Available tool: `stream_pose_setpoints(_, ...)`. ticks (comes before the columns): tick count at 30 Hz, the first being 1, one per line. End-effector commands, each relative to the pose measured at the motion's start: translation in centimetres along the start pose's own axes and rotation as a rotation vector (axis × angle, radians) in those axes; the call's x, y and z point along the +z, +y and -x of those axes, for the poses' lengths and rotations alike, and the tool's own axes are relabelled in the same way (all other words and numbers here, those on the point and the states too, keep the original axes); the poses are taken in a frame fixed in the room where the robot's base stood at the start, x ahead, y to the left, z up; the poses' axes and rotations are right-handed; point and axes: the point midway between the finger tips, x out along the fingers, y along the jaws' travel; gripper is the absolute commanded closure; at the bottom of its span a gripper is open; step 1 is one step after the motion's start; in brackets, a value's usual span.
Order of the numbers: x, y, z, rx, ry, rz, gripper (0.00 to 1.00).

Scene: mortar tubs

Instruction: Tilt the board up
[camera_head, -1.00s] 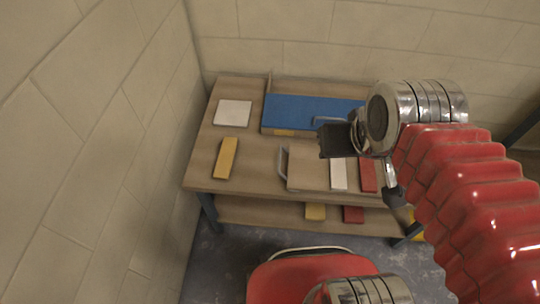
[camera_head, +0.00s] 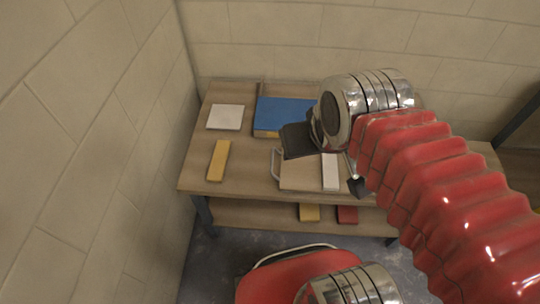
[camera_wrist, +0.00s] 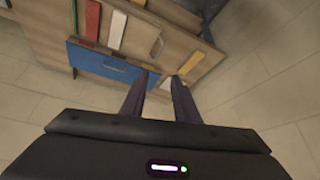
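A light wooden board (camera_head: 300,174) with a grey handle (camera_head: 276,165) on its left end lies flat on the table. A white strip (camera_head: 330,172) lies on it. The board also shows in the wrist view (camera_wrist: 140,36), with the white strip (camera_wrist: 116,28) and a red strip (camera_wrist: 93,20). My gripper (camera_wrist: 160,77) is open and empty; its two dark fingers are apart. In the head view the black gripper body is above the table, between the blue box and the board, and its fingertips are hidden. It appears apart from the board's handle.
The blue box (camera_head: 280,112) is behind the board; its handle shows in the wrist view (camera_wrist: 115,68). A white tile (camera_head: 225,117) and a yellow strip (camera_head: 218,160) lie on the table's left side. A lower shelf (camera_head: 260,213) holds yellow and red pieces. Walls stand left and behind.

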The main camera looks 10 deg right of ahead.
Motion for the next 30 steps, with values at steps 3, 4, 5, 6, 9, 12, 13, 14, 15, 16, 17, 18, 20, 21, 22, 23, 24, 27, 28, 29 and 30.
stream_pose_setpoints(3,-0.5,0.0,-0.2,0.002,-0.012,-0.005,0.72)
stream_pose_setpoints(4,-0.7,0.0,-0.3,0.002,-0.017,-0.007,0.72)
stream_pose_setpoints(5,-0.9,0.0,-0.5,0.003,-0.023,-0.009,0.72)
stream_pose_setpoints(6,-1.2,0.0,-0.7,0.004,-0.032,-0.012,0.72)
stream_pose_setpoints(9,-2.4,0.0,-1.4,0.009,-0.059,-0.026,0.72)
stream_pose_setpoints(12,-3.7,0.0,-2.3,0.018,-0.090,-0.042,0.72)
stream_pose_setpoints(13,-4.1,0.0,-2.6,0.021,-0.099,-0.046,0.72)
stream_pose_setpoints(14,-4.4,0.0,-3.0,0.024,-0.108,-0.052,0.72)
stream_pose_setpoints(15,-5.0,0.0,-3.4,0.027,-0.120,-0.059,0.72)
stream_pose_setpoints(16,-5.3,-0.1,-3.8,0.030,-0.130,-0.064,0.72)
stream_pose_setpoints(17,-5.7,-0.1,-4.1,0.033,-0.138,-0.070,0.72)
stream_pose_setpoints(18,-6.2,-0.1,-4.6,0.037,-0.150,-0.076,0.72)
stream_pose_setpoints(20,-6.9,-0.1,-5.5,0.044,-0.168,-0.085,0.72)
stream_pose_setpoints(21,-7.4,-0.2,-6.0,0.048,-0.180,-0.091,0.72)
stream_pose_setpoints(22,-7.7,-0.2,-6.4,0.052,-0.188,-0.095,0.72)
stream_pose_setpoints(23,-8.0,-0.3,-6.9,0.055,-0.198,-0.100,0.72)
stream_pose_setpoints(24,-8.5,-0.3,-7.5,0.059,-0.209,-0.107,0.72)
stream_pose_setpoints(27,-9.5,-0.4,-9.2,0.073,-0.238,-0.122,0.72)
stream_pose_setpoints(28,-9.8,-0.5,-9.7,0.077,-0.247,-0.125,0.72)
stream_pose_setpoints(29,-10.1,-0.5,-10.2,0.081,-0.254,-0.130,0.72)
stream_pose_setpoints(30,-10.4,-0.6,-10.9,0.086,-0.266,-0.136,0.72)
